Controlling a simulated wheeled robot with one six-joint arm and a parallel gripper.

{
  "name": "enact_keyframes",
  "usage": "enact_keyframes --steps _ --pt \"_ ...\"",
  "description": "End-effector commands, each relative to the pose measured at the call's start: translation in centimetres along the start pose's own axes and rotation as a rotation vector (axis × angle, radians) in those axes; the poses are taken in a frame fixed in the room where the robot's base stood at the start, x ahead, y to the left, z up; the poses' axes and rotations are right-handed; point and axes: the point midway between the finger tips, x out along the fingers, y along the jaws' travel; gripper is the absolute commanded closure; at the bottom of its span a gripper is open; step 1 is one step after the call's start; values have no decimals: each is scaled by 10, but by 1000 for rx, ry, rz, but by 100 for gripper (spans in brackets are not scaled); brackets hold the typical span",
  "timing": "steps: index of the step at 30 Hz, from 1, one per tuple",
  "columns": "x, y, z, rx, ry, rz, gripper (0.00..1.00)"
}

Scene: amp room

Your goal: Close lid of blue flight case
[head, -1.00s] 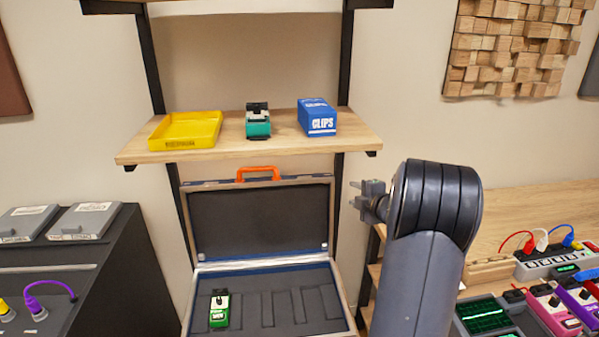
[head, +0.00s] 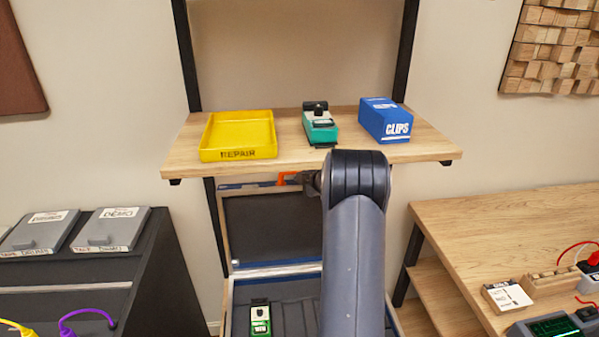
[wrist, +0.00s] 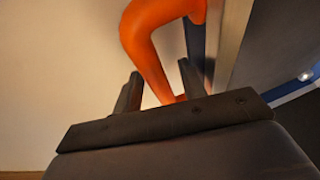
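The blue flight case (head: 290,266) stands open below the shelf, its lid (head: 270,222) upright and its dark lining facing me. An orange handle (head: 288,178) sits on the lid's top edge, partly hidden by my arm. In the wrist view the handle (wrist: 150,45) is large and close, and the lid (wrist: 270,65) is at the right. My gripper (wrist: 160,90) is open, its fingers apart, with part of the handle showing in the gap. I cannot tell whether they touch. In the head view my gripper (head: 311,182) is beside the handle, at the lid's top edge.
A green pedal (head: 260,318) lies in the case. Just above the lid, a wooden shelf (head: 290,150) holds a yellow tray (head: 238,136), a teal pedal (head: 320,127) and a blue box (head: 385,119). A wooden bench (head: 500,225) is at the right, a black stand (head: 150,275) at the left.

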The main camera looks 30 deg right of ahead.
Motion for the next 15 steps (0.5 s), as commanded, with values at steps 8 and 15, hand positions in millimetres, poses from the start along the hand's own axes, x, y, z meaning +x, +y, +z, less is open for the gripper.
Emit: enact_keyframes --steps 8,15 --pt "0 0 0 0 0 0 79" --pt "0 0 0 0 0 0 99"
